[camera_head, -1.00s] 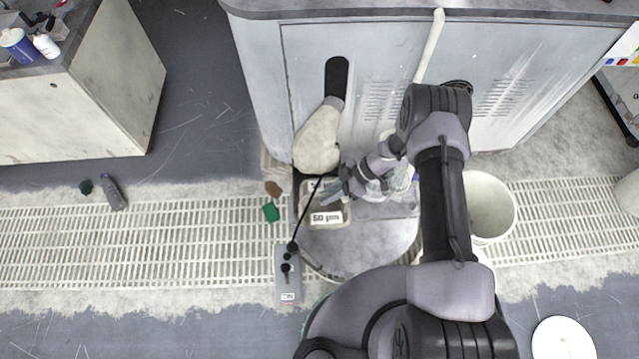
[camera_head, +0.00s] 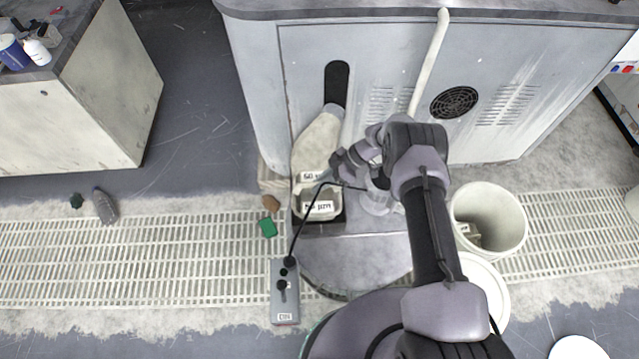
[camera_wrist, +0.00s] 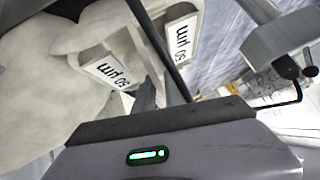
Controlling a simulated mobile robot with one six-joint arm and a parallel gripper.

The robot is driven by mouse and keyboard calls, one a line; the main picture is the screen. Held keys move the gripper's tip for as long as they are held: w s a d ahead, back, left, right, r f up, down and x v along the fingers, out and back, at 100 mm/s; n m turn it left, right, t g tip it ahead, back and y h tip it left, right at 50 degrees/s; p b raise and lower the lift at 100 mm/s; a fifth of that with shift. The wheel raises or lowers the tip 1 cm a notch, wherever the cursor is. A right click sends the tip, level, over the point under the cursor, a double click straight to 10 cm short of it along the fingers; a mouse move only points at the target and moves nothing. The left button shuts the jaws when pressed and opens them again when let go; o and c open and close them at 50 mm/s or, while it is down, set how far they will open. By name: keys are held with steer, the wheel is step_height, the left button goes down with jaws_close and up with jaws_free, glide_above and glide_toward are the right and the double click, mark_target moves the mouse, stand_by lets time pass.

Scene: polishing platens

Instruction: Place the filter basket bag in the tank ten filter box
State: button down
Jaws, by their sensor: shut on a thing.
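The filter basket bag (camera_head: 316,142) is an off-white cloth bag, upright against the cabinet front, with its lower end at the filter box. My gripper (camera_head: 335,168) is at its right side and looks shut on its lower part; the fingertips are hard to make out. A dark-rimmed filter box (camera_head: 341,216) stands below, with a cream basket labelled 50 µm (camera_head: 320,207) in it. A second 50 µm label (camera_head: 312,177) shows just above. In the wrist view, pale cloth (camera_wrist: 40,60) and both labels lie close; the fingertips do not show there. Whether the bag rests in the box is unclear.
A round grey tank top (camera_head: 355,262) lies in front of the box. A grey control box (camera_head: 285,305) with a thin black line stands left. A white bucket (camera_head: 487,220) stands right. A green block (camera_head: 267,227) and brown lump (camera_head: 270,203) lie on the grating.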

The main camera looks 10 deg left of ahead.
steer(key=shift+f, duration=0.45)
steer(key=c, duration=1.4)
jaws_free()
